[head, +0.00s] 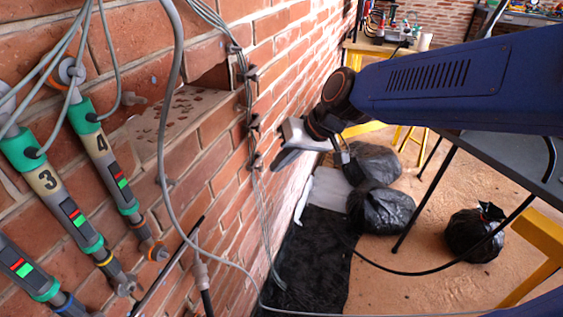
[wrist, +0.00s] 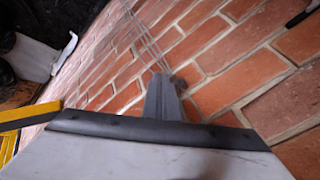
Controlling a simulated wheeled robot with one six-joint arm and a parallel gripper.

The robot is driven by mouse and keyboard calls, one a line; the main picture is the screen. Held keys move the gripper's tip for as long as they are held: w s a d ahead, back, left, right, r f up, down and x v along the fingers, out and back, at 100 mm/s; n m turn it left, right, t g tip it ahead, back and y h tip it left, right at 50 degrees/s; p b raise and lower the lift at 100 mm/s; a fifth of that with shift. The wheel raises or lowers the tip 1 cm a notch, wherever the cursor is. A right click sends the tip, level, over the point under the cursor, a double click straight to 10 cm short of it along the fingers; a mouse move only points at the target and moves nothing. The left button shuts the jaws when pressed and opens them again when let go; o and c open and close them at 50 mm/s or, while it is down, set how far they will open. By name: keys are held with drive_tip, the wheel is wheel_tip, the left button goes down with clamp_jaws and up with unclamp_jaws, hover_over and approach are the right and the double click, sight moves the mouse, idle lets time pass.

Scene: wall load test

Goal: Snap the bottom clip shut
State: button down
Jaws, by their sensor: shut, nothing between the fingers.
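Three dark clips are fixed in a column on the brick wall, with grey cables running down through them. The bottom clip (head: 257,161) is just left of my gripper (head: 277,165) in the head view. My gripper is shut and empty, its fingers pointing toward the wall. In the wrist view a dark clip (wrist: 178,85) shows just right of the shut fingertips (wrist: 160,78), partly hidden behind them. I cannot tell whether the fingers touch it or whether its latch is open. The middle clip (head: 254,122) and top clip (head: 252,73) sit above.
Numbered tools (head: 103,160) with cables hang on the wall at left. A recess (head: 170,120) opens in the bricks. Black bags (head: 378,208) and a dark sheet (head: 310,262) lie on the floor. A table (head: 510,165) stands at right.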

drive_tip(key=shift+w, duration=0.15)
drive_tip(key=shift+w+a, duration=0.3)
drive_tip(key=shift+w, duration=0.3)
